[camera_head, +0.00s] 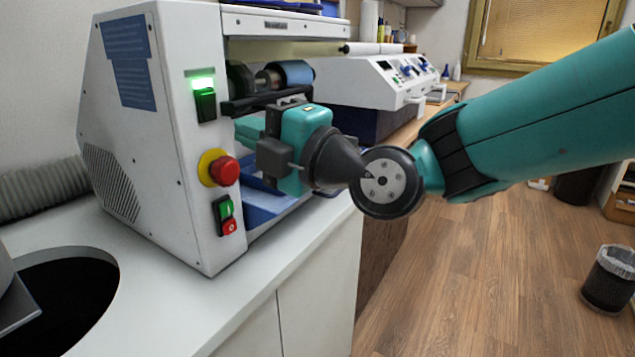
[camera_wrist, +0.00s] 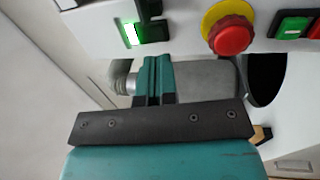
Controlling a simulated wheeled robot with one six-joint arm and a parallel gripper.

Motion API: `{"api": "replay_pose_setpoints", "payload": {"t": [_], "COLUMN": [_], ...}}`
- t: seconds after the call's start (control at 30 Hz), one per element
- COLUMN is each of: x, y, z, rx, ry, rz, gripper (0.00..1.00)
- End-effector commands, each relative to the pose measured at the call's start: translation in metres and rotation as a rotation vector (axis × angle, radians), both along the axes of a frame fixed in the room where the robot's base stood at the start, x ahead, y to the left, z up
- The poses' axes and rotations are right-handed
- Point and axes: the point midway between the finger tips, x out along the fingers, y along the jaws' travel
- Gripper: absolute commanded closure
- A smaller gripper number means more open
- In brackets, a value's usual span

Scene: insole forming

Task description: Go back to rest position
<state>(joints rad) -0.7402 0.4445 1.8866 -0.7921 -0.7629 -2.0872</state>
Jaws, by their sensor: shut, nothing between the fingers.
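My gripper (camera_wrist: 152,75) is shut and empty; in the wrist view its two teal fingers lie side by side. In the head view my gripper (camera_head: 250,129) is at the front of the white machine (camera_head: 130,120), partly hidden by my own wrist. It is close to the roller area, beside the control panel. I cannot tell whether my gripper touches the machine.
The machine stands on a white counter (camera_head: 150,300) with a round dark opening (camera_head: 62,300) at left. A blue tray (camera_head: 265,203) is under my gripper. A second white machine (camera_head: 365,82) stands behind. The wooden floor (camera_head: 480,270) at right is open, with a black bin (camera_head: 610,280).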

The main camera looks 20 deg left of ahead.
Motion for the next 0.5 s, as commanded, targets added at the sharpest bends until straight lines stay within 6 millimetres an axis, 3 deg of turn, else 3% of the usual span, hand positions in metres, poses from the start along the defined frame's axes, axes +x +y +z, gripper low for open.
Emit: {"api": "replay_pose_setpoints", "payload": {"t": [0.2,0.5], "x": [-0.013,-0.023], "y": [-0.052,-0.082], "z": [-0.012,-0.014], "rx": [-0.001,-0.008], "ry": [0.001,0.017], "rz": [-0.006,0.001], "gripper": [1.0,1.0]}}
